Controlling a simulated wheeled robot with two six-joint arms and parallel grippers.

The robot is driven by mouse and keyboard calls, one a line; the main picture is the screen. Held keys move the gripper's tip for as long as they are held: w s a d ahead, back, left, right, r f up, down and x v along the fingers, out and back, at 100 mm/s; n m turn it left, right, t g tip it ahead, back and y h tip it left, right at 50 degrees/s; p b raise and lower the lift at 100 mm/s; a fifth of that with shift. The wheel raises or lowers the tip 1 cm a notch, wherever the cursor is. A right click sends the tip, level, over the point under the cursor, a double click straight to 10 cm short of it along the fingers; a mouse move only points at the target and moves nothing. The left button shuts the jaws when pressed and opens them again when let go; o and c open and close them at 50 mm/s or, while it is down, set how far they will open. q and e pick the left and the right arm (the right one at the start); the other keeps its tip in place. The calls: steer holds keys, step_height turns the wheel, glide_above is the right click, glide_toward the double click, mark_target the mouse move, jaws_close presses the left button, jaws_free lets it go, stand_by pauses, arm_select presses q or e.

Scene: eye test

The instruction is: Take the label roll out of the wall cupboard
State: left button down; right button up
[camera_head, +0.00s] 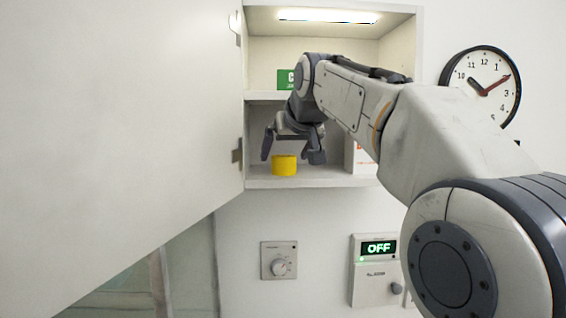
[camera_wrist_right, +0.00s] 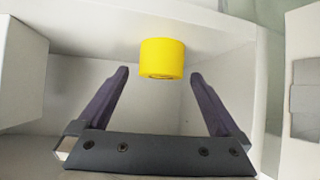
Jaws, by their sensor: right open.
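The label roll, a small yellow cylinder (camera_head: 285,165), sits on the lower shelf of the open wall cupboard (camera_head: 310,183). It also shows in the right wrist view (camera_wrist_right: 162,57), at the top middle. My right gripper (camera_head: 291,152) is open and empty inside the lower compartment, just above the roll in the head view. In the right wrist view, the roll lines up between the fingertips (camera_wrist_right: 160,73), at or just beyond their ends, and a gap shows on each side. My left gripper is not in view.
The cupboard door (camera_head: 120,110) stands open on the left. A white box with red lettering (camera_head: 362,158) is right of the gripper on the same shelf. A green box (camera_head: 285,79) stands on the upper shelf. A clock (camera_head: 482,85), dial (camera_head: 278,261) and OFF panel (camera_head: 376,272) are on the wall.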

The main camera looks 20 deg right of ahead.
steer(key=shift+w+f, duration=0.2)
steer(key=shift+w, duration=0.05)
steer(key=c, duration=1.4)
steer(key=shift+r, duration=0.1)
